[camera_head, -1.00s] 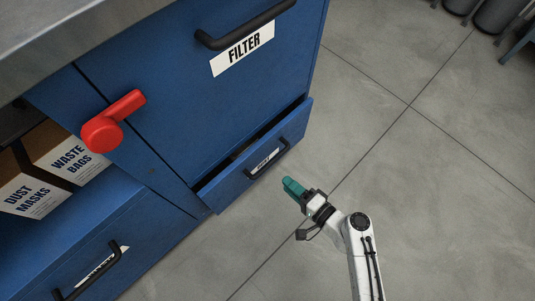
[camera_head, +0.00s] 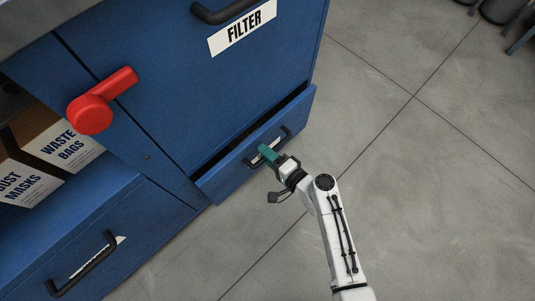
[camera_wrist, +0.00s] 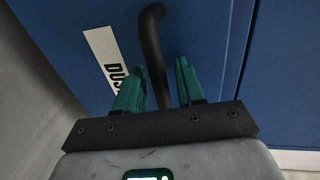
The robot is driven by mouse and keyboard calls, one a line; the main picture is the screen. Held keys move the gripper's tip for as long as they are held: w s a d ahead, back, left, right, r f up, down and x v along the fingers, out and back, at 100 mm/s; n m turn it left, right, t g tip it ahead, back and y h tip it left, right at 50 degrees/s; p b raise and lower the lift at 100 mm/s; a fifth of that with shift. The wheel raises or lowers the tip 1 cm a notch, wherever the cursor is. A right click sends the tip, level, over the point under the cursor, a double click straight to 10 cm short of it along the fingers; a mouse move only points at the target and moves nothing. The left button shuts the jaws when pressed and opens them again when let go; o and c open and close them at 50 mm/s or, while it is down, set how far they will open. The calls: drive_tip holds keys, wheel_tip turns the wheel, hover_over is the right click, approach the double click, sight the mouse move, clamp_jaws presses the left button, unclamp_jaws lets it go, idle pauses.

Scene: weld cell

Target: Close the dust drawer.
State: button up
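The dust drawer (camera_head: 224,181) is the small blue drawer below the filter panel. It stands partly open, with a dark gap along its top edge. Its black bar handle (camera_wrist: 152,45) shows in the wrist view beside a white label (camera_wrist: 106,55) reading "DUS", the rest hidden. My gripper (camera_head: 266,152) is at this handle in the head view. In the wrist view its two teal fingers (camera_wrist: 160,85) are apart, with the handle's bar running between them. I cannot tell whether either finger touches the bar.
Above is the blue filter panel (camera_head: 190,95) with a black handle. A red lever (camera_head: 97,104) is on the cabinet at left. Boxes of waste bags (camera_head: 62,146) and dust masks (camera_head: 22,182) sit on an open shelf. Another drawer (camera_head: 120,245) is below.

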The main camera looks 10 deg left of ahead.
clamp_jaws()
idle(0.4)
drive_tip(key=x, duration=0.2)
drive_tip(key=r+b+x, duration=0.1)
drive_tip(key=x, duration=0.1)
drive_tip(key=shift+w+b, duration=0.1)
drive_tip(key=shift+b, duration=0.2)
unclamp_jaws()
drive_tip(key=shift+a, duration=0.2)
